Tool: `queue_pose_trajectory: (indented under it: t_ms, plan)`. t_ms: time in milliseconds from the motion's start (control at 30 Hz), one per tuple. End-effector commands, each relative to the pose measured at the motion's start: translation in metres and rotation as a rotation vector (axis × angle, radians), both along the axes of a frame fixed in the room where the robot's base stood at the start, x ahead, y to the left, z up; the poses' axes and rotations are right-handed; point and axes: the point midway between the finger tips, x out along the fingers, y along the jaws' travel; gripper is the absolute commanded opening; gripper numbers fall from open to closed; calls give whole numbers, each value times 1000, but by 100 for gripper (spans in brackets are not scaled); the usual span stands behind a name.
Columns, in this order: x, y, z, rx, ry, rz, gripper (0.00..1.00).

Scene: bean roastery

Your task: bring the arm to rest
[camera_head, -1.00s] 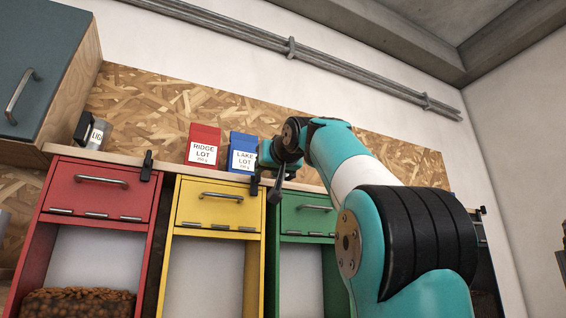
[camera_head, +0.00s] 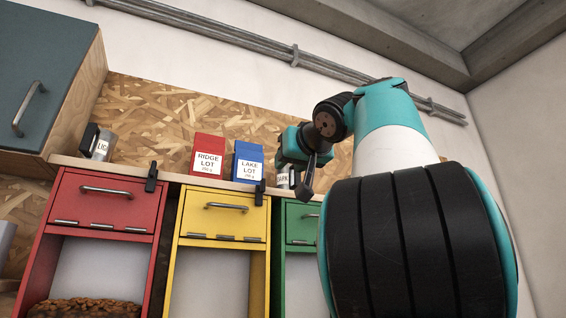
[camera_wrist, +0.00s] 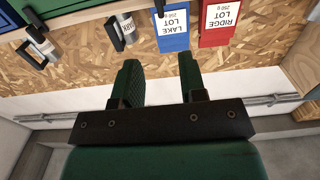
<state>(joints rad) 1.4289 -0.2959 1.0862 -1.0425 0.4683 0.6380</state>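My gripper (camera_wrist: 159,82) is open in the wrist view, with clear space between its two fingers and nothing held. In the head view my gripper (camera_head: 304,180) hangs in front of the shelf, right of the blue bag. My arm is bent, its large black and teal joint filling the lower right. The gripper looks apart from the bags and mugs, though it overlaps a mug labelled DARK (camera_head: 283,180) in the head view and partly hides it.
A red Ridge Lot bag (camera_head: 208,152) and a blue Lake Lot bag (camera_head: 248,160) stand on the shelf (camera_head: 130,171). A LIGHT-type mug (camera_head: 102,146) stands left. Red (camera_head: 104,196), yellow (camera_head: 225,212) and green (camera_head: 300,222) drawers are below, shut. A blue-grey cabinet (camera_head: 60,60) hangs upper left.

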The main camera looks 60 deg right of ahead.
Motion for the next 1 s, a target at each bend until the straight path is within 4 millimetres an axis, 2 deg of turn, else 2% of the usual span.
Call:
queue_pose_trajectory:
  t_ms: [467,567,667,767,800,867,900,967,1000]
  plan:
    - [0,0,0,0,0,0,38]
    - [6,0,-10,20,7,23,38]
    - [24,1,-42,83,34,94,38]
    - [58,14,-100,181,101,213,38]
    - [72,23,-128,222,141,267,38]
    - [92,41,-169,275,207,345,38]
    - [103,55,-196,305,256,394,38]
    - [116,78,-236,342,331,467,38]
    - [122,96,-263,363,384,514,38]
